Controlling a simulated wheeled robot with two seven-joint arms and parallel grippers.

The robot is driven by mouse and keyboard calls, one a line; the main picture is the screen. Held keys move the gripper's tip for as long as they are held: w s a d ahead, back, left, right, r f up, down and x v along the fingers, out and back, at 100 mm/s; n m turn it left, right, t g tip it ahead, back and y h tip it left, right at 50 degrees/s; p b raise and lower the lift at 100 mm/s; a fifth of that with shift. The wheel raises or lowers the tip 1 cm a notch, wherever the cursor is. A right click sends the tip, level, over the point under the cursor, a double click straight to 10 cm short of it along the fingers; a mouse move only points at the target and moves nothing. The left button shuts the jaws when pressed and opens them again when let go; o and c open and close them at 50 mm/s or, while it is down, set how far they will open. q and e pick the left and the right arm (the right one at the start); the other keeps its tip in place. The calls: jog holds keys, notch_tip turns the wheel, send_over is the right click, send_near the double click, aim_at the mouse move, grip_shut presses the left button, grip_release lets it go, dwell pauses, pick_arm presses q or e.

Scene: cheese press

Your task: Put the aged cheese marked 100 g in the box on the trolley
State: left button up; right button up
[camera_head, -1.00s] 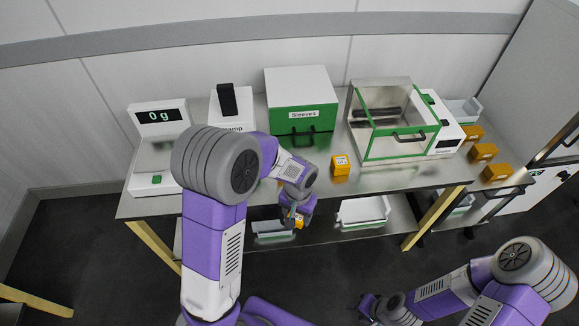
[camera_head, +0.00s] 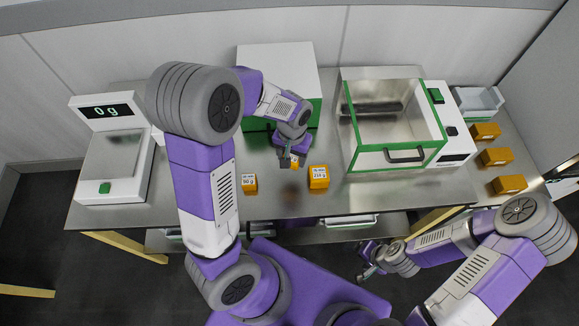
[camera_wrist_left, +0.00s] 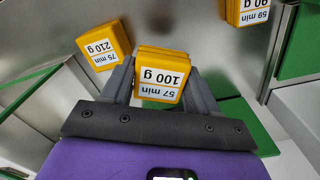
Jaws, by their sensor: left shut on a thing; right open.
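My left gripper (camera_head: 290,163) is shut on a small orange-yellow cheese block (camera_head: 295,163), held above the steel table. In the left wrist view this block (camera_wrist_left: 162,76) sits between the two fingers (camera_wrist_left: 160,85), and its label reads 57 min, 100 g. A block marked 75 min, 210 g (camera_head: 318,178) stands on the table to the right of the gripper; it also shows in the wrist view (camera_wrist_left: 104,45). A block marked 90 g (camera_head: 250,184) stands to the left. My right gripper (camera_head: 369,262) is open, low in front of the table.
A scale (camera_head: 112,155) reading 0 g stands at the left. A green-fronted white case (camera_head: 280,75) stands behind my left gripper. A glass-lidded chamber (camera_head: 392,125) is right of it. Several orange blocks (camera_head: 495,156) and a white bin (camera_head: 478,102) are at the right end.

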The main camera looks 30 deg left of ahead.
pick_arm(q)
jog(key=shift+s+a+f+n+b, duration=0.15)
jog(key=shift+s+a+n+b, duration=0.1)
jog(key=shift+s+a, duration=0.25)
jog(key=shift+s+a+f+n+b, duration=0.2)
jog(key=shift+s+a, duration=0.1)
jog(key=shift+a, duration=0.25)
jog(key=b, duration=0.2)
send_over(284, 177)
notch_tip(284, 177, down, 4)
jog(key=shift+s+f, duration=0.1)
jog(key=shift+f, duration=0.05)
jog(key=shift+f+b, duration=0.55)
jog(key=shift+f, duration=1.8)
jog(key=shift+r, duration=0.1)
jog(key=o, duration=0.7)
jog(key=shift+f, duration=0.2)
jog(key=o, duration=0.5)
